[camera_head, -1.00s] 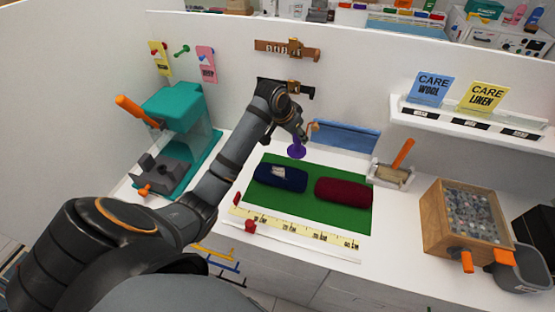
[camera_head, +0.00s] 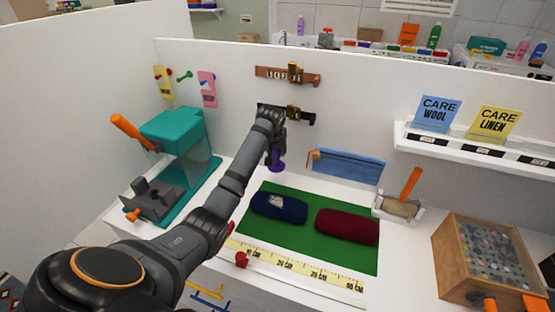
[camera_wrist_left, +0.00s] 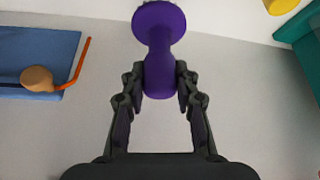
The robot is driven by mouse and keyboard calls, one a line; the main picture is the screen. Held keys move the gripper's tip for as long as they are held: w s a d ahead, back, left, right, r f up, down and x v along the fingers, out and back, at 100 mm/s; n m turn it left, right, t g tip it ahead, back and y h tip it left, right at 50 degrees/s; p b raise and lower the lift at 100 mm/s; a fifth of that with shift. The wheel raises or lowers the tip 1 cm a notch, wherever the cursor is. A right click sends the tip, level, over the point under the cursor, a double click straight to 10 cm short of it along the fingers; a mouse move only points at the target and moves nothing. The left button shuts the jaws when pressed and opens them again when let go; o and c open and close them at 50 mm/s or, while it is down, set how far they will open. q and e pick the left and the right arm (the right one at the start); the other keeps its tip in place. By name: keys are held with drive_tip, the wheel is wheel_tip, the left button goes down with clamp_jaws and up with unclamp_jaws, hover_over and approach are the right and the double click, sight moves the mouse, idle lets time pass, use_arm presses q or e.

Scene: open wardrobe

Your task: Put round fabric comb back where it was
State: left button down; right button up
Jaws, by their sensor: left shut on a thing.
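The purple round fabric comb (camera_head: 277,164) has a round head and a short handle. My left gripper (camera_head: 275,146) is shut on its handle and holds it in the air near the white wall, behind the green mat (camera_head: 299,246). In the left wrist view the comb (camera_wrist_left: 159,25) stands upright between the two fingers of the left gripper (camera_wrist_left: 160,82), its round head pointing away. The spot the comb came from is not marked in view. My right gripper is not in view.
A navy roll (camera_head: 279,206) and a dark red roll (camera_head: 346,226) lie on the mat. A teal machine (camera_head: 173,140) stands left. A blue panel (camera_head: 345,167) is right of the gripper. Brown wall fixtures (camera_head: 287,75) are above. A wooden box (camera_head: 487,262) stands right.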

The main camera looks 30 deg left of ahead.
sight(277, 159)
use_arm(q)
drive_tip(key=x, duration=0.5)
drive_tip(key=shift+w+a+r, duration=0.1)
drive_tip(key=shift+w+r, duration=0.1)
drive_tip(key=shift+w, duration=0.05)
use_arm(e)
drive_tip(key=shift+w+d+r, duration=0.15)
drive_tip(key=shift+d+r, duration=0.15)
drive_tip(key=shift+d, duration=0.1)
use_arm(q)
drive_tip(key=c, duration=2.1)
unclamp_jaws()
wheel_tip(277, 159, down, 3)
drive_tip(key=shift+f+p, duration=0.1)
drive_tip(key=shift+p, duration=0.65)
drive_tip(key=shift+f, duration=0.1)
clamp_jaws()
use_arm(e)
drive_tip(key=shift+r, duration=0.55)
use_arm(q)
drive_tip(key=shift+f, duration=0.15)
drive_tip(key=o, duration=1.1)
unclamp_jaws()
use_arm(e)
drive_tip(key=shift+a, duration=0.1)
